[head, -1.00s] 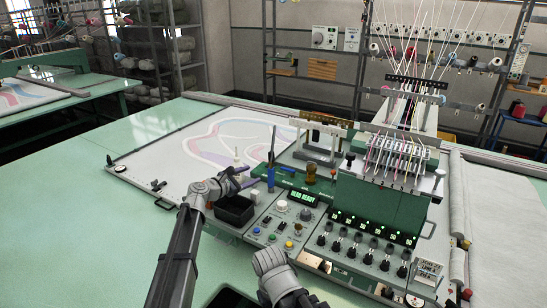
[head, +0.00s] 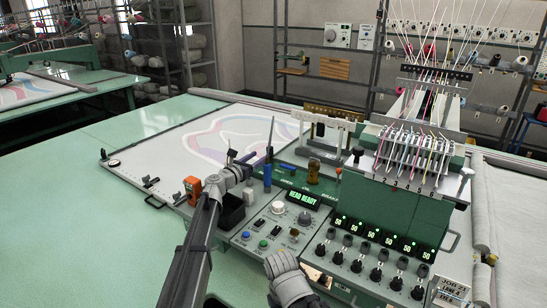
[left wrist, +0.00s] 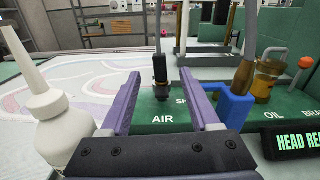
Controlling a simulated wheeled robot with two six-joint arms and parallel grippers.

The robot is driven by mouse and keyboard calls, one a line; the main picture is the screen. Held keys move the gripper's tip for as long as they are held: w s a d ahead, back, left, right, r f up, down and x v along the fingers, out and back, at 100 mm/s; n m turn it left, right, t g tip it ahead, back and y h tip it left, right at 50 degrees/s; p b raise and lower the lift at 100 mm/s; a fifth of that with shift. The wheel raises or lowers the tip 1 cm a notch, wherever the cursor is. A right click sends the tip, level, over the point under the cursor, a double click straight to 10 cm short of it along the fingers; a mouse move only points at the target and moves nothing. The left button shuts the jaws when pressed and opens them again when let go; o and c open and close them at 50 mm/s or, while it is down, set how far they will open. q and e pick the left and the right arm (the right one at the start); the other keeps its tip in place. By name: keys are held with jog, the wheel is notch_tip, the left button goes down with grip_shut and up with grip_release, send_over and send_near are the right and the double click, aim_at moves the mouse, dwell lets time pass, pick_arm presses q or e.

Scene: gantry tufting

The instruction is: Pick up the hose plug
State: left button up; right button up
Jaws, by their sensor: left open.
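In the head view my left gripper (head: 243,164) is over the panel's back left part, and the plug is hard to make out there.
A white nozzle bottle (left wrist: 64,125) stands close to the left finger. A blue holder (left wrist: 235,107) with a brass-coloured hose end is close on the right, beside an amber jar (left wrist: 268,78). An orange object (head: 192,187) is left of my arm. The pale drawing board (head: 165,155) has free room.

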aim_at(268, 151)
pick_arm(q)
jog(key=shift+w+d+f, duration=0.15)
jog(key=shift+w+d, duration=0.2)
jog(key=shift+w, duration=0.2)
jog(key=shift+x, duration=3.45)
jog(key=shift+c, duration=0.2)
grip_shut()
